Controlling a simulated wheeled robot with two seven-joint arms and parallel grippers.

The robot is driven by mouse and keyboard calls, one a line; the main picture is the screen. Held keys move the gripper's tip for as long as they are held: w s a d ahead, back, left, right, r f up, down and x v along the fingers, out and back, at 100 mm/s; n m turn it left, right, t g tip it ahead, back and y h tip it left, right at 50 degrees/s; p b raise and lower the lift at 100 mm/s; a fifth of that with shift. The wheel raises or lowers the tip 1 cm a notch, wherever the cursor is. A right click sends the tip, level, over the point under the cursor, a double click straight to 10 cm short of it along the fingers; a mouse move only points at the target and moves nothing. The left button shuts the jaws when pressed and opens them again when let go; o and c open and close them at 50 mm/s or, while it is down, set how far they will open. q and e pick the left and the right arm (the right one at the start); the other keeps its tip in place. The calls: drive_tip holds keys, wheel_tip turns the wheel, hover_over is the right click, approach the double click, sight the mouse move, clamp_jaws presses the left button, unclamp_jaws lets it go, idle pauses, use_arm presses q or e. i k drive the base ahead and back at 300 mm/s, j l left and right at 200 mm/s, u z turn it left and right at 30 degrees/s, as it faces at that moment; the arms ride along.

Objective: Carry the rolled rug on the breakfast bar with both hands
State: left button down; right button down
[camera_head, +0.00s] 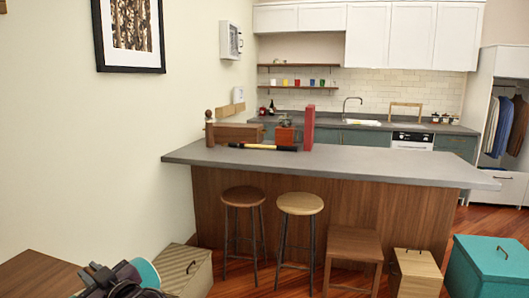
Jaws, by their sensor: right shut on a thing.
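My right gripper (118,284) shows at the bottom left as a dark cluster with purple parts, cut by the frame edge. It is shut against a teal rounded thing (146,272) with a pale edge. Only a small part of that thing shows, and I cannot tell whether it is the rolled rug. My left gripper is not in view. The breakfast bar (400,167) has a long grey top and a brown wooden front, beyond the gripper. No clear rolled rug shows on its top.
The bar's left end holds a wooden box (237,133), a yellow-black handle (256,147) and an upright red thing (309,128). Its right top is clear. Two stools (300,204), a low wooden table (354,243), a wooden box (416,268) and a teal chest (492,265) stand before it.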

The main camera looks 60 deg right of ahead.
sight(250, 154)
drive_tip(key=z, duration=1.9)
drive_tip(key=i+j, duration=0.15)
drive_tip(key=i, duration=0.3)
drive_tip(key=i+j, duration=0.1)
drive_tip(key=i, duration=0.4)
drive_tip(key=i+j, duration=0.15)
drive_tip(key=i, duration=0.3)
drive_tip(key=i+j+z, duration=0.1)
drive_tip(key=i, duration=0.4)
